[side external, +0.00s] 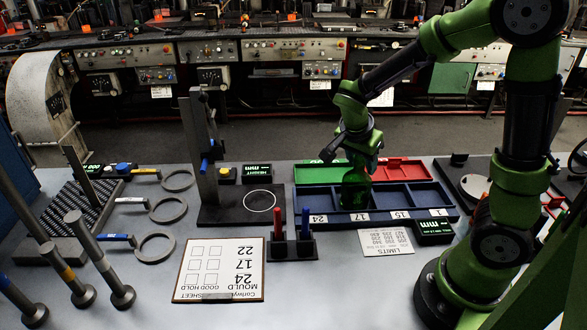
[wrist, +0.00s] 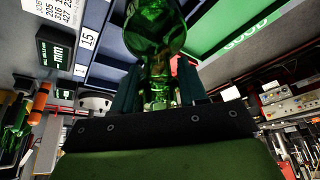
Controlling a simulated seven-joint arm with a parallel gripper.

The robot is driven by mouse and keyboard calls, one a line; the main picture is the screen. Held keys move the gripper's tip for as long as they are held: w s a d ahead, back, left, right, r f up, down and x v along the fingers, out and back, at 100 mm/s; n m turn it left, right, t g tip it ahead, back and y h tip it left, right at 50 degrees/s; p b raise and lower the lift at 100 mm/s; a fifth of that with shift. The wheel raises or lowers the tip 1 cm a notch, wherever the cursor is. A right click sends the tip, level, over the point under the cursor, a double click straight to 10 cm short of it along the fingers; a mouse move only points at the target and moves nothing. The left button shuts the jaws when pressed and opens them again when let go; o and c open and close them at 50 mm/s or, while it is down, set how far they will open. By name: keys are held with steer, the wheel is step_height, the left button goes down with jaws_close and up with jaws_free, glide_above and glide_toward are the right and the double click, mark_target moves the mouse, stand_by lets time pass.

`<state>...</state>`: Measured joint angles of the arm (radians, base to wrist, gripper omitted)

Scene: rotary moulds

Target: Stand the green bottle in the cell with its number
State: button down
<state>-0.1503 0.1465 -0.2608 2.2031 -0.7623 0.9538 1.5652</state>
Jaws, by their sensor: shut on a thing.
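The green bottle (side external: 356,192) is upright below my gripper (side external: 357,166) in the side view. My gripper is shut on its neck. In the wrist view the bottle (wrist: 156,28) spreads out from between the two fingers (wrist: 158,88). The blue rack (side external: 335,219) has a row of cells with front labels 24, 17, 15 and 1. The bottle is at the cell labelled 17, within or just over it; I cannot tell whether its base touches the floor. No number on the bottle is readable.
Behind the rack lie a green tray (side external: 313,174) and a red tray (side external: 405,169). In front are a stand with red and blue pins (side external: 291,247), a limits card (side external: 386,242) and a mould sheet (side external: 220,268). A gauge stand (side external: 198,150) rises on the left.

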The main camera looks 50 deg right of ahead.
steer(key=c, duration=0.6)
jaws_free()
steer(key=shift+r, duration=0.1)
steer(key=v, duration=1.2)
steer(key=s+a+r+n+t+y, duration=0.2)
steer(key=s+a+n+t+y, duration=0.4)
steer(key=n, duration=0.8)
steer(key=shift+s+a+r+t+y, duration=0.3)
steer(key=shift+s+a+t, duration=0.4)
steer(key=shift+a, duration=1)
